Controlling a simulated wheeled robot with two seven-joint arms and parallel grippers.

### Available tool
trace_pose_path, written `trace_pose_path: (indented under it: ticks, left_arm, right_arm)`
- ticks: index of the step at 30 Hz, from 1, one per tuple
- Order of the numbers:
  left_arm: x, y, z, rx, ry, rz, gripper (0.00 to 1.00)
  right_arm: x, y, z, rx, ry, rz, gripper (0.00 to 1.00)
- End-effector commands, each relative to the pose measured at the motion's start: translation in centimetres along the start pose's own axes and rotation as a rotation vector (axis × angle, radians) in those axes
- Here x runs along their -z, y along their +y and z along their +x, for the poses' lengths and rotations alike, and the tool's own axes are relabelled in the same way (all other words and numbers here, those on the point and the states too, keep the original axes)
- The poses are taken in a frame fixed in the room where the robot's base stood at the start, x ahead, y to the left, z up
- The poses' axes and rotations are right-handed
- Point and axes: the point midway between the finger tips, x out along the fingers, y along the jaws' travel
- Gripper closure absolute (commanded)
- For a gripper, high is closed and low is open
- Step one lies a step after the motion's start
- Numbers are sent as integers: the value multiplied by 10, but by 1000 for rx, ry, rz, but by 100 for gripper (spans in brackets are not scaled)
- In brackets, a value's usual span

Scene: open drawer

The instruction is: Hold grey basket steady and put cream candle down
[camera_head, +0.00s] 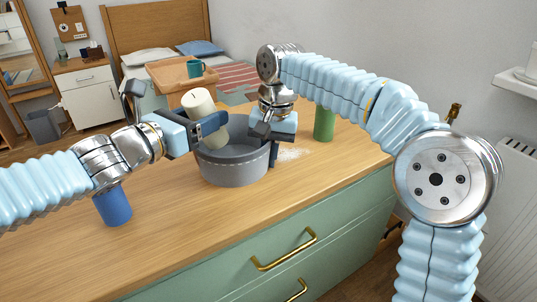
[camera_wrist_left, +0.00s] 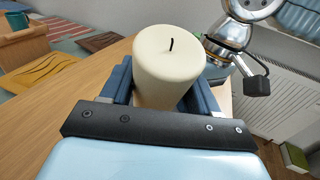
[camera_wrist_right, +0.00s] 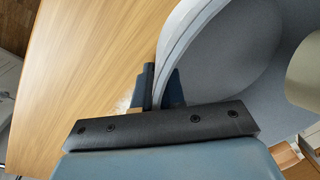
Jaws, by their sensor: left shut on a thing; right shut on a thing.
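The cream candle (camera_head: 199,104) is upright or slightly tilted above the left part of the grey basket (camera_head: 236,172). My left gripper (camera_head: 214,124) is shut on the candle; the left wrist view shows the candle (camera_wrist_left: 168,62) between its fingers, wick up. The grey basket stands on the wooden dresser top. My right gripper (camera_head: 272,145) is shut on the basket's right wall; the right wrist view shows the wall (camera_wrist_right: 178,50) between its fingers. Part of the candle (camera_wrist_right: 304,75) shows inside the rim there. The candle's bottom is hidden in the head view.
A blue cylinder (camera_head: 113,206) stands left of the basket and a green cylinder (camera_head: 324,124) stands to its right, behind. The green dresser has brass handles (camera_head: 284,250). The wooden top (camera_head: 180,240) is clear in front.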

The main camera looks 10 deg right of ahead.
Motion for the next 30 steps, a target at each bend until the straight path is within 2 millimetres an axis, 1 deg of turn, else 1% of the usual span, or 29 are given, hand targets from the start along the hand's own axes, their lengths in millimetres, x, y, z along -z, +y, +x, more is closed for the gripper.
trace_pose_path:
  ticks: [3,4,9,17,20,23,30]
  left_arm:
    - [-1,0,0,0,-1,1,80]
    - [-1,0,0,0,-1,1,36]
    - [-1,0,0,0,-1,1,10]
    - [0,0,0,0,2,0,10]
    - [0,0,-5,-1,0,2,10]
    - [0,1,-19,-4,0,3,10]
    - [-1,1,-75,-4,-3,3,10]
  right_arm:
    - [0,0,0,1,0,0,100]
    - [0,0,0,1,0,0,100]
    - [0,0,0,1,0,0,100]
    - [0,0,0,1,1,0,100]
    - [0,0,0,1,1,0,100]
    - [0,0,0,1,1,0,100]
    - [0,0,0,1,1,0,100]
